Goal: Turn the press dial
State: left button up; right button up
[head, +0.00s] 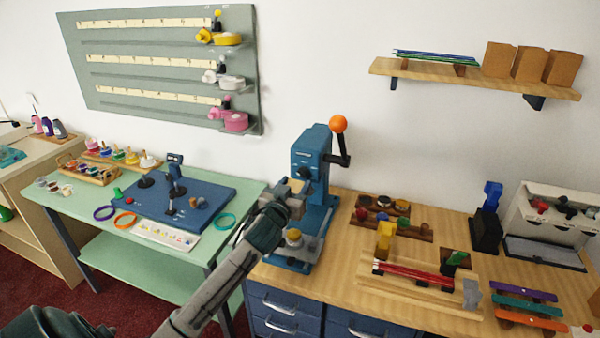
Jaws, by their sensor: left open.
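The blue press (311,152) stands at the left end of the wooden counter, with an orange ball on its dark side lever. My left arm reaches up from the bottom left. My left gripper (299,187) is open in front of the press's middle, close to its front face. The gripper hides part of that face, and I cannot make out the dial clearly or tell whether the jaws touch it. A round yellow-topped piece (293,237) sits on the press's base below the gripper. My right gripper is not in view.
The wooden counter (345,268) holds a jig with red strips (412,275), a rack of round pieces (392,219) and a white stand (548,222) to the right. A green table (85,208) with a blue board (150,205) is at left. A shelf (475,78) hangs above.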

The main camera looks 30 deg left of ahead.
aim_at(301, 175)
pick_arm(q)
jog(key=shift+p+x, duration=0.65)
jog(key=shift+x, duration=1.7)
jog(key=c, duration=1)
